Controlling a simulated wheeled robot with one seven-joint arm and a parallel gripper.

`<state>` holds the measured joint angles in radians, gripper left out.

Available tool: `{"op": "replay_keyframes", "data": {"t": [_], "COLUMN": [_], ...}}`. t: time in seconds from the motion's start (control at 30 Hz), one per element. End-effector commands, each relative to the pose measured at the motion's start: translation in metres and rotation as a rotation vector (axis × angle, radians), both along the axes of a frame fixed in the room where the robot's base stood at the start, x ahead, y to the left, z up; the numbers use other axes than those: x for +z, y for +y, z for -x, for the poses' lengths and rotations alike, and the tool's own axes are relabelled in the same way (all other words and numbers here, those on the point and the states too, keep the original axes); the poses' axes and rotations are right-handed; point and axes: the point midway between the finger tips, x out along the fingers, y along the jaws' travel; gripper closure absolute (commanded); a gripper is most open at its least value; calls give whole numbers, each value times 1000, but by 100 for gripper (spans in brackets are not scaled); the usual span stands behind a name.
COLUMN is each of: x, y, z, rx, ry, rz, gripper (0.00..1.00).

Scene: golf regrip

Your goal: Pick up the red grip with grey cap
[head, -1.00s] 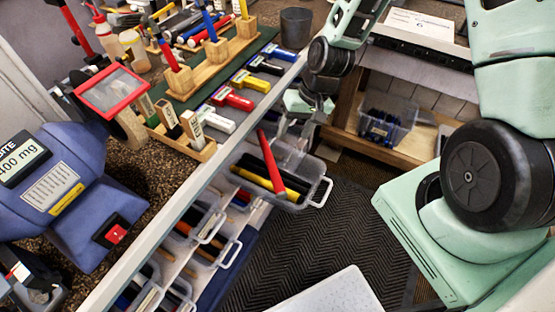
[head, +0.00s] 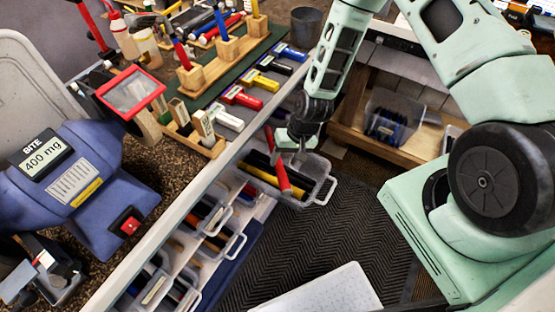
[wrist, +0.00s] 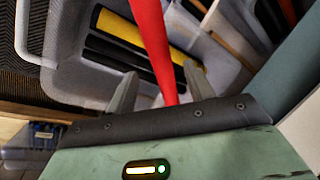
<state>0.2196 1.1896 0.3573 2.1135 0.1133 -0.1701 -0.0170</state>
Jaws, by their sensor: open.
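The red grip (head: 282,178) leans in a pulled-out clear bin (head: 323,190), its upper end sticking out above the rim. It also shows in the wrist view (wrist: 152,45), running down between the two fingers. I cannot make out its grey cap. My gripper (head: 296,150) is over the bin, close to the grip's upper end. In the wrist view my gripper (wrist: 162,90) is open, with a finger on each side of the red grip and visible gaps. The grip's near end is partly hidden by the gripper body.
Black grips and a yellow grip (wrist: 120,27) lie in the same bin. More bins (head: 215,215) sit below the bench edge.

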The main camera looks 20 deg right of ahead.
Motion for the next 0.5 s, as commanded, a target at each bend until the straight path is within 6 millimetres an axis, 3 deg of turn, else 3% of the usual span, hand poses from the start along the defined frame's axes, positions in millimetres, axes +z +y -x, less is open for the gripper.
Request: {"op": "replay_keyframes", "data": {"t": [0.23,0.5], "x": [-25,-30], "y": [10,12], "z": [-1,-2], "rx": [0,1], "ry": [1,-1], "rz": [0,0], "gripper": [47,47]}}
